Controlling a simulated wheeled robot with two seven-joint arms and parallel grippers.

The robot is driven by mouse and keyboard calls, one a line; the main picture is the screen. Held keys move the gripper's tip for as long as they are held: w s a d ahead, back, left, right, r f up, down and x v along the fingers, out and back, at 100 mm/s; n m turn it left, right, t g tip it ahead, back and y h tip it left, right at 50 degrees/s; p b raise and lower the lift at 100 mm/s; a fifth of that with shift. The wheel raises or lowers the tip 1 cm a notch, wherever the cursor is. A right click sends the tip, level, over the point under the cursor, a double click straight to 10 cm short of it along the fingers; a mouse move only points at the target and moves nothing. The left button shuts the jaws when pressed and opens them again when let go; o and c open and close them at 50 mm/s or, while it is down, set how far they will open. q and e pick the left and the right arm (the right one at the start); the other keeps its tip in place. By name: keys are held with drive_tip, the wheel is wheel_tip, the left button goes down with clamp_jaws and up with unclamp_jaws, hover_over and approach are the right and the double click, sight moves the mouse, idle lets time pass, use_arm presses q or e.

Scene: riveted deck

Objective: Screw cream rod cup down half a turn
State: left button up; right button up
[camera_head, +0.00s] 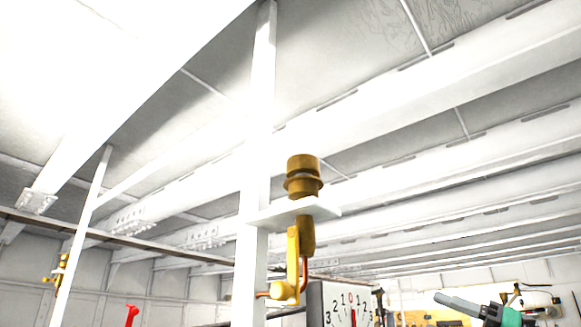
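A brass cup (303,172) with a wide rim stands upright on a pale bracket plate (322,206) on a white post (257,150), near the middle of the head view. The post looks white; I cannot tell a cream tint. Below the plate a brass stem carries a yellow lever (293,255) and a brass fitting (286,291). Another brass fitting (60,266) shows small on a thinner post at the left, so I cannot tell for certain which cup is the cream rod's. Neither of my grippers is identifiable in view.
A numbered dial (345,303) stands below the bracket. A teal and grey object (484,308) is at the lower right; I cannot tell what it is. A red object (131,315) is at the lower left. White beams (420,97) cross overhead. Space around the cup looks clear.

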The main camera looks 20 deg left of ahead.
drive_tip(key=s+a+r+n+g+h, duration=0.3)
drive_tip(key=s+r+n, duration=0.4)
drive_tip(key=s+r, duration=0.6)
drive_tip(key=n+h, duration=0.2)
drive_tip(key=n, duration=0.2)
approach(289, 171)
drive_tip(key=shift+t, duration=0.3)
drive_tip(key=a+p, duration=0.2)
drive_tip(key=a, duration=0.1)
drive_tip(key=w+a+r+p, duration=0.1)
drive_tip(key=a+p, duration=0.1)
drive_tip(key=a, duration=0.1)
drive_tip(key=w+a+p, duration=0.1)
drive_tip(key=a+p, duration=0.1)
drive_tip(key=a, duration=0.1)
drive_tip(key=shift+w+a+r, duration=0.2)
drive_tip(key=shift+a+f+p, duration=0.15)
drive_tip(key=shift+a+p, duration=0.15)
drive_tip(key=shift+a, duration=0.35)
